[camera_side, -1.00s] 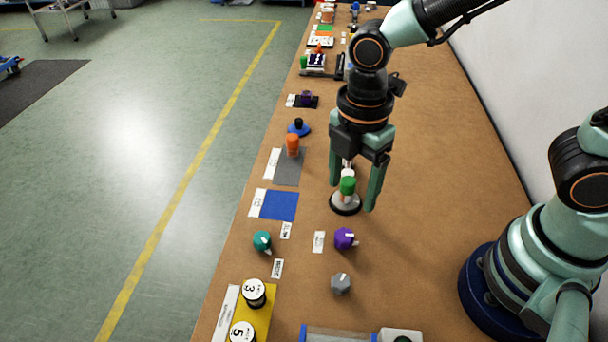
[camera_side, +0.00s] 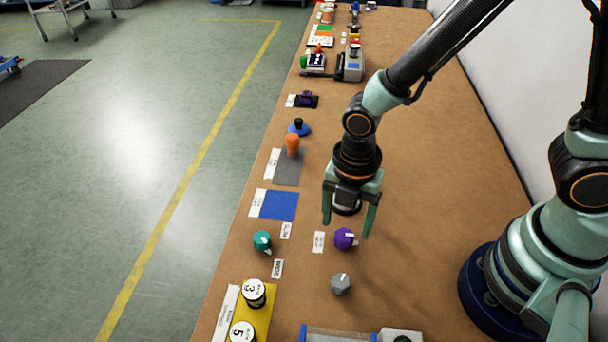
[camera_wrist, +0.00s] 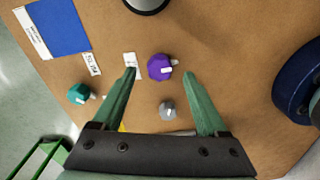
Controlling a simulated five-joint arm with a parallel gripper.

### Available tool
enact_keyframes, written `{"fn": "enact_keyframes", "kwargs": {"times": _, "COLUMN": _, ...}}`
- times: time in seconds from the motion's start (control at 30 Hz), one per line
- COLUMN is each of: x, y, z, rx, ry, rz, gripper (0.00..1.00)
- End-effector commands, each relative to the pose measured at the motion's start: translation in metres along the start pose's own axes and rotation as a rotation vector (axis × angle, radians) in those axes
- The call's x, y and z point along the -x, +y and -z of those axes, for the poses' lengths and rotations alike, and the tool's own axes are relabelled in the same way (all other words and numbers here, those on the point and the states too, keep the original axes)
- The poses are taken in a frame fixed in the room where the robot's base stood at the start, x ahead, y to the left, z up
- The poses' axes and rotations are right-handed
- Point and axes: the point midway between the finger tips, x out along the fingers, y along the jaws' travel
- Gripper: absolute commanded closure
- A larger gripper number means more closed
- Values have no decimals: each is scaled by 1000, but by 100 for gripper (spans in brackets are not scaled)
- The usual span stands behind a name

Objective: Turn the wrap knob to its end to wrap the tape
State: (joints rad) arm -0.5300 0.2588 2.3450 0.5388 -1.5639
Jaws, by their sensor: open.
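A purple knob (camera_side: 345,239) with a white pointer mark stands on the brown table, with a small white label (camera_side: 318,242) to its left. The label's print is too small to read. My gripper (camera_side: 347,228) is open and empty, pointing down above the purple knob. In the wrist view the purple knob (camera_wrist: 160,67) shows between the two fingertips, and the fingers do not visibly touch it. A teal knob (camera_side: 262,241) stands to the left, with two labels beside it. A grey knob (camera_side: 341,284) stands nearer the camera. I cannot tell from the print which one is the wrap knob.
A black-rimmed round base (camera_side: 345,209) sits just behind the gripper, mostly hidden. A blue square (camera_side: 279,206) and a grey square with an orange peg (camera_side: 292,146) lie farther back. A yellow plate (camera_side: 262,309) holds numbered spools at front left.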

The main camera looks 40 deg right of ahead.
Motion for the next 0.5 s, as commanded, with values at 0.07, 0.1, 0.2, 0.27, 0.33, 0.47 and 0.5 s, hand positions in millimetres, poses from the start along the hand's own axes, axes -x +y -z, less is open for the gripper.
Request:
{"fn": "enact_keyframes", "kwargs": {"times": 0.07, "x": -11, "y": -1, "z": 0, "rx": 0, "ry": 0, "rz": 5, "gripper": 24}}
{"fn": "enact_keyframes", "kwargs": {"times": 0.1, "x": -15, "y": -1, "z": 0, "rx": 0, "ry": 0, "rz": 3, "gripper": 24}}
{"fn": "enact_keyframes", "kwargs": {"times": 0.2, "x": -23, "y": 0, "z": 0, "rx": 0, "ry": 0, "rz": 2, "gripper": 24}}
{"fn": "enact_keyframes", "kwargs": {"times": 0.27, "x": -26, "y": 0, "z": 0, "rx": 0, "ry": 0, "rz": 1, "gripper": 24}}
{"fn": "enact_keyframes", "kwargs": {"times": 0.33, "x": -29, "y": 0, "z": 0, "rx": 0, "ry": 0, "rz": -1, "gripper": 24}}
{"fn": "enact_keyframes", "kwargs": {"times": 0.47, "x": -30, "y": 0, "z": 0, "rx": 0, "ry": 0, "rz": -1, "gripper": 24}}
{"fn": "enact_keyframes", "kwargs": {"times": 0.5, "x": -30, "y": 0, "z": 0, "rx": 0, "ry": 0, "rz": -1, "gripper": 24}}
